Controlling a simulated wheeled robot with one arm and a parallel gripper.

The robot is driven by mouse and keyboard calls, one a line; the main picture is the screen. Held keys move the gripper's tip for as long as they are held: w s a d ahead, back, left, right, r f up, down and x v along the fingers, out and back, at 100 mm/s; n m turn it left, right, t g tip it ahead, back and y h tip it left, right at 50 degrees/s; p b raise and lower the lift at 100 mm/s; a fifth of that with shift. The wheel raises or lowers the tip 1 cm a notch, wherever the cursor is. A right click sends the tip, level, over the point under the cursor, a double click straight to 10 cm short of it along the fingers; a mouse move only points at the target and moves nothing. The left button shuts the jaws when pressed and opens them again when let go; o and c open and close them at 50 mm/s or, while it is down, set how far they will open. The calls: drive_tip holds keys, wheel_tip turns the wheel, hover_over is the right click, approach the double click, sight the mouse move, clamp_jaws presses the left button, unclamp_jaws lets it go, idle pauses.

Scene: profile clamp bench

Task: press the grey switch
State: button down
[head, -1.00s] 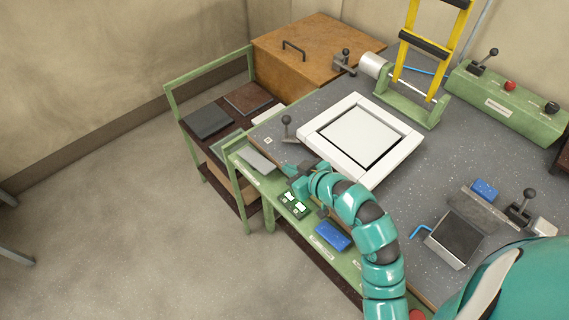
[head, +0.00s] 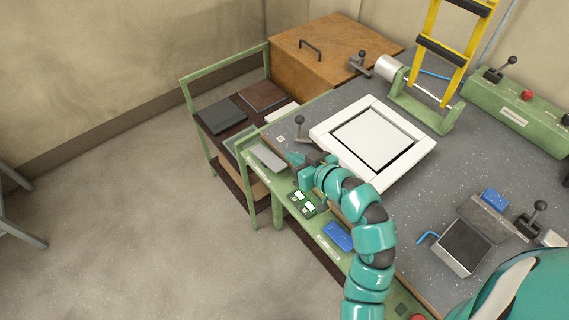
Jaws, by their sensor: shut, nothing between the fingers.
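The grey switch (head: 268,157) is a flat, light grey rectangular plate on the green front rail of the bench, near the rail's far left end. It is in plain view, and nothing covers it. My gripper (head: 294,171) is shut and empty, just to the right of the grey switch. The teal fingers point toward the left of the picture. They look apart from the switch, but their height above the rail is hard to tell.
On the same rail are a dark green block with lit windows (head: 302,202) and a blue plate (head: 338,236). A white frame (head: 323,137) and a small lever (head: 300,128) stand on the bench close by. A green-framed cart (head: 187,95) stands left.

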drive_tip(key=f, duration=0.1)
drive_tip(key=d+f+n, duration=0.1)
drive_tip(key=f+h, duration=0.1)
drive_tip(key=shift+d+g, duration=0.3)
drive_tip(key=shift+g, duration=0.1)
drive_tip(key=shift+w+f, duration=0.1)
drive_tip(key=p, duration=0.2)
hover_over(282, 168)
wheel_tip(282, 168, down, 4)
drive_tip(key=shift+w+a+f, duration=0.1)
drive_tip(key=shift+s+f+p, duration=0.2)
drive_tip(key=shift+f+p, duration=0.4)
drive_tip(key=shift+f, duration=0.6)
drive_tip(key=shift+s+d+f, duration=0.1)
drive_tip(key=shift+d+f, duration=0.15)
drive_tip(key=shift+f, duration=0.7)
